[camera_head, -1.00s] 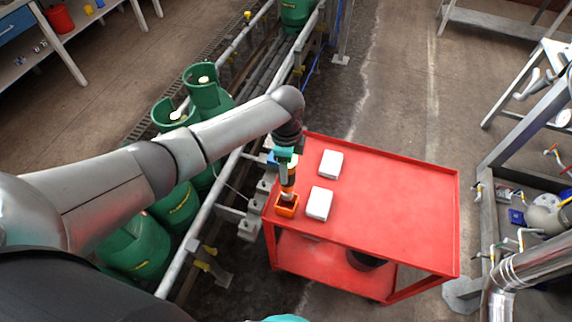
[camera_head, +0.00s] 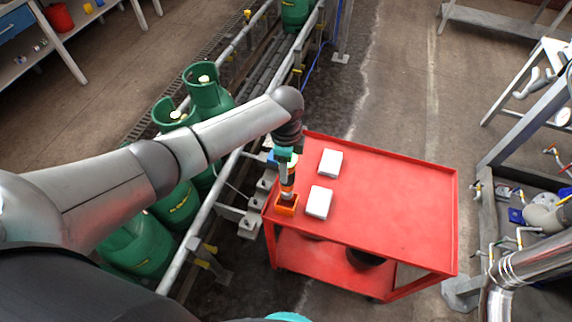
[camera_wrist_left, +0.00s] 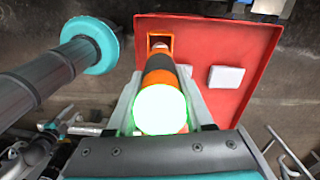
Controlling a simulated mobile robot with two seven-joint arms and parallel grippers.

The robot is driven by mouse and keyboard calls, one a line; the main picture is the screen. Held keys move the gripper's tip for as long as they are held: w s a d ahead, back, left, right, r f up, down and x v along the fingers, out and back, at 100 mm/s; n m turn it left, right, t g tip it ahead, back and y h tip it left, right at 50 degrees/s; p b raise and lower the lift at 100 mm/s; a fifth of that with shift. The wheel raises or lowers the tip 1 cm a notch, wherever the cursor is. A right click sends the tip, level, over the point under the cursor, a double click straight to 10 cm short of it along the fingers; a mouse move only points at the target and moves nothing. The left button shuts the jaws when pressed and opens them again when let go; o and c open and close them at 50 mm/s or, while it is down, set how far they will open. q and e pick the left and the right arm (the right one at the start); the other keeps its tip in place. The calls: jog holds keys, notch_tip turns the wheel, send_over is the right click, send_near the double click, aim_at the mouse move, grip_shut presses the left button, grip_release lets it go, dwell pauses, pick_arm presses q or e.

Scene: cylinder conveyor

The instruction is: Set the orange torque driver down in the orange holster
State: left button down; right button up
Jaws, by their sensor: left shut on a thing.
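The orange-and-black torque driver (camera_head: 287,188) is upright at the left edge of the red cart. My left gripper (camera_head: 286,158) is shut on it from above. The orange holster (camera_head: 286,208) is on the cart's near left corner, directly under the driver. The driver's lower end meets the holster's opening in the head view; how deep it reaches is hidden. In the left wrist view the driver (camera_wrist_left: 158,78) sits between the two fingers, its glowing green-white end facing the camera. The holster (camera_wrist_left: 151,40) shows just beyond its far end. My right gripper is not in view.
The red cart (camera_head: 400,205) carries two white boxes, one (camera_head: 319,202) right of the holster and one (camera_head: 330,163) farther back. The cart's right side is clear. A conveyor with green gas cylinders (camera_head: 207,90) runs along the left. A metal workbench frame (camera_head: 497,165) stands at right.

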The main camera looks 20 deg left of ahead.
pick_arm(q)
jog(key=shift+r, duration=0.1)
jog(key=shift+f, duration=0.2)
dwell(0.4)
jog(key=shift+f+b, duration=1.9)
jog(key=shift+f, duration=0.65)
jog(key=shift+f+b, duration=1.1)
jog(key=shift+f, duration=0.5)
jog(key=shift+c, duration=1)
grip_release()
